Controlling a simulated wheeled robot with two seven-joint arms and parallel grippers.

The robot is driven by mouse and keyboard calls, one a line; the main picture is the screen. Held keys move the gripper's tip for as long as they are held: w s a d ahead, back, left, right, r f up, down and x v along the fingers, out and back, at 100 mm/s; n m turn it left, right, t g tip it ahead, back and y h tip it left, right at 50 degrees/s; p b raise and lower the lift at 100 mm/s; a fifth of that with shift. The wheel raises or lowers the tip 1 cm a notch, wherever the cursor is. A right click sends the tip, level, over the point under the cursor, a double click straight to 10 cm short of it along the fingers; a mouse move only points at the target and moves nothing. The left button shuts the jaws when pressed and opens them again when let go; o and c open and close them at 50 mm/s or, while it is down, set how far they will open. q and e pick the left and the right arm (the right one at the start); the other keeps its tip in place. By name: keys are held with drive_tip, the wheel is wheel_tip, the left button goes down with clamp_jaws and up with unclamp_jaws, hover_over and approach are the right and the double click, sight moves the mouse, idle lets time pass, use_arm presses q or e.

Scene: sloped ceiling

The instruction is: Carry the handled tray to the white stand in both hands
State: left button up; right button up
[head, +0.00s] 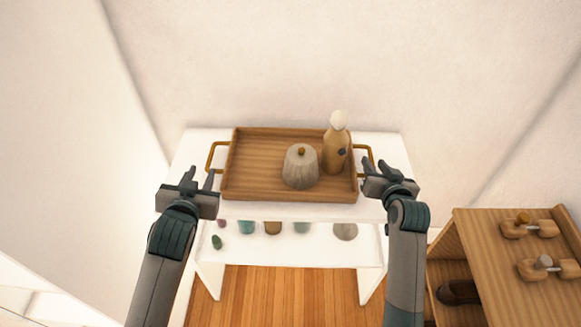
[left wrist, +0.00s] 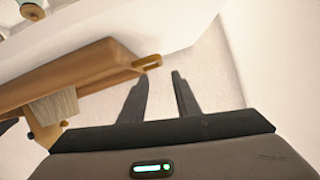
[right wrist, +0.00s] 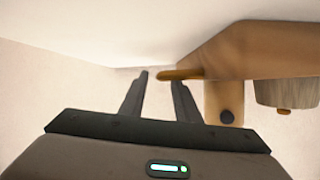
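The wooden handled tray (head: 258,180) rests on top of the white stand (head: 290,212). It has a brass handle at each end. A grey ribbed lidded jar (head: 300,168) and a tan bottle with a white top (head: 335,152) stand on it. My left gripper (head: 199,176) is open and empty, just outside and nearer than the left handle (head: 212,155); in the left wrist view that handle (left wrist: 148,64) lies beside a fingertip, not between the fingers. My right gripper (head: 375,166) is open at the right handle (head: 369,152); in the right wrist view the handle end (right wrist: 170,74) reaches in between the fingertips.
The stand's lower shelf (head: 285,250) holds several small coloured items. A wooden cabinet (head: 470,235) stands at right, with wooden objects on top and a dark item inside. Pale walls rise behind and at left. Wood floor (head: 285,285) shows under the stand.

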drive_tip(key=v, duration=0.8)
drive_tip(key=shift+s, duration=0.1)
idle(0.3)
